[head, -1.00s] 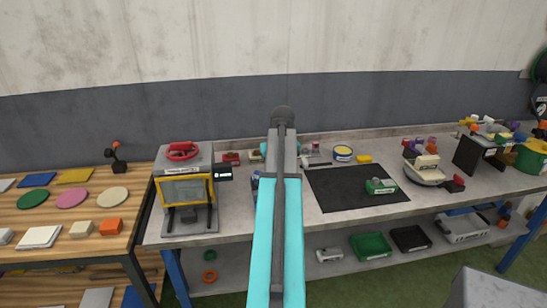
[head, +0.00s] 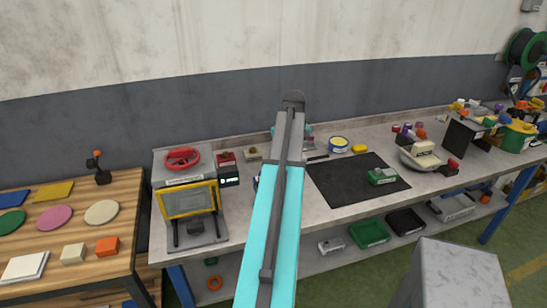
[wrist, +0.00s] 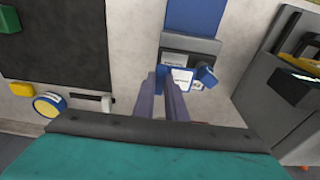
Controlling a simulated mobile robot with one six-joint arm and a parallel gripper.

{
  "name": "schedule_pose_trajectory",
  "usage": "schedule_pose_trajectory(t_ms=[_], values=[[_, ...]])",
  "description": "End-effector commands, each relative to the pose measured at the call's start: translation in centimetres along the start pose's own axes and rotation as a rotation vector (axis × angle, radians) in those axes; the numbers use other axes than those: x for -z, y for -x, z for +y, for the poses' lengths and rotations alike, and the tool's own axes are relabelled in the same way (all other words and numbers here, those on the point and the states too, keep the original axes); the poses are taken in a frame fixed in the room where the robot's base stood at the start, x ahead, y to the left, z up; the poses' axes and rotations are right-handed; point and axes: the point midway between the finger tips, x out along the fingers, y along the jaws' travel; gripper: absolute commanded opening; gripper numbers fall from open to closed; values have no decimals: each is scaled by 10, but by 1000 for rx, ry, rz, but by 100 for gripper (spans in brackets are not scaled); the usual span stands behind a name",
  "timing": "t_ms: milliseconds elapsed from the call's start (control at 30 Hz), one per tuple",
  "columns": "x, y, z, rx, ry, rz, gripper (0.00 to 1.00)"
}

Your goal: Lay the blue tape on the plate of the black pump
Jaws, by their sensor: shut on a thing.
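In the wrist view my gripper (wrist: 166,84) has its two fingers close together. They are shut on a small blue piece with a white label, which looks like the blue tape (wrist: 178,76), at the fingertips. Just beyond is a dark grey device (wrist: 205,48) with a blue block (wrist: 195,15) above and a blue knob (wrist: 206,76) beside it. It may be the black pump; I cannot tell for sure. Whether the tape touches it is unclear. In the head view my arm hides the gripper and most of this spot.
A machine with a yellow-framed window (head: 188,200) and red handwheel stands at the bench's left. A black mat (head: 340,195) bears a green box (head: 382,176). A yellow-topped tin (head: 339,144) stands behind. A grey block (head: 455,275) is at lower right. A wooden table (head: 125,215) is left.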

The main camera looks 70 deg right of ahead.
Motion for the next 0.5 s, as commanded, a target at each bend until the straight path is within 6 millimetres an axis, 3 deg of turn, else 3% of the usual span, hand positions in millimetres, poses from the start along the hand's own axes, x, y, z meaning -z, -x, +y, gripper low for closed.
schedule_pose_trajectory(t_ms=[500], values=[[2,0,-7,2,11,0,0]])
